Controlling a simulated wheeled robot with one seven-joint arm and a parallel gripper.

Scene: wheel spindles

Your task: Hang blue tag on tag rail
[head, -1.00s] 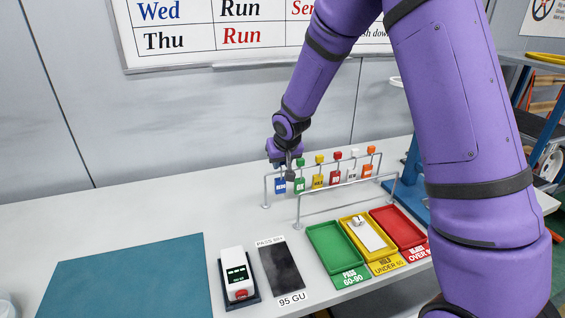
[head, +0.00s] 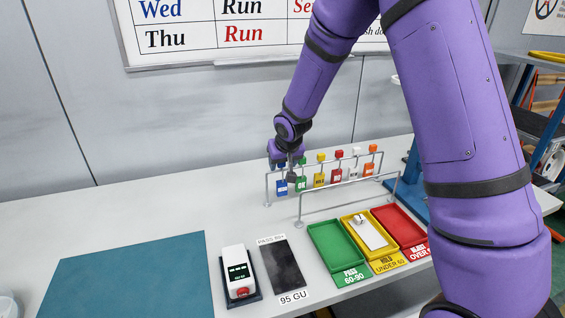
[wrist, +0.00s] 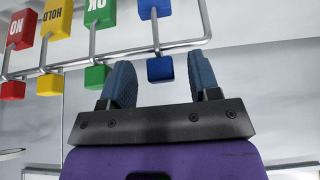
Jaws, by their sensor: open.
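The blue tag (head: 281,188) hangs at the left end of the back wire rail (head: 266,190), left of the other tags. In the wrist view the blue tag (wrist: 153,8) shows at the top edge, its wire hook crossing the rail bar (wrist: 185,45) to a blue knob (wrist: 160,69). My gripper (wrist: 163,78) is open, with one blue finger on each side of the knob and visible gaps on both sides. In the head view my gripper (head: 287,163) is at the tag's top and partly hides it.
Green, yellow, red, white and orange tags hang along the rail; the green tag (head: 300,185) is closest. A lower front rail (head: 299,208) stands before it. Green (head: 334,245), yellow and red trays, a meter (head: 238,272) and a teal mat (head: 130,278) lie nearer.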

